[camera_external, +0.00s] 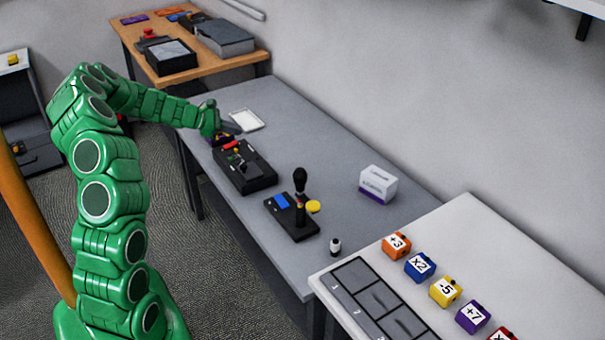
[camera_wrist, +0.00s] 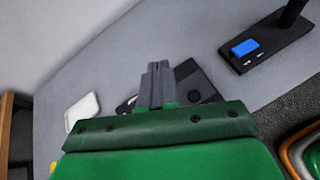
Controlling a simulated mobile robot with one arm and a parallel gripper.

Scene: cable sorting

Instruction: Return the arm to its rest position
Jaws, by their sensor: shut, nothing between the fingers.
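My green arm rises at the left of the external view and reaches over the far end of the grey table (camera_external: 320,155). My gripper (camera_external: 232,127) is above that table, close to a black device (camera_external: 262,178) and a white tray (camera_external: 246,120). In the wrist view my gripper (camera_wrist: 157,68) has its two grey fingers together with nothing between them. The fingers and the green wrist hide part of the black device (camera_wrist: 200,80) there. The white tray (camera_wrist: 82,110) lies to the left of the fingers.
A white-purple box (camera_external: 377,186) and a small bottle (camera_external: 335,246) stand nearby. A wooden table (camera_external: 190,72) is behind. Numbered cubes (camera_external: 420,266) sit on the white table.

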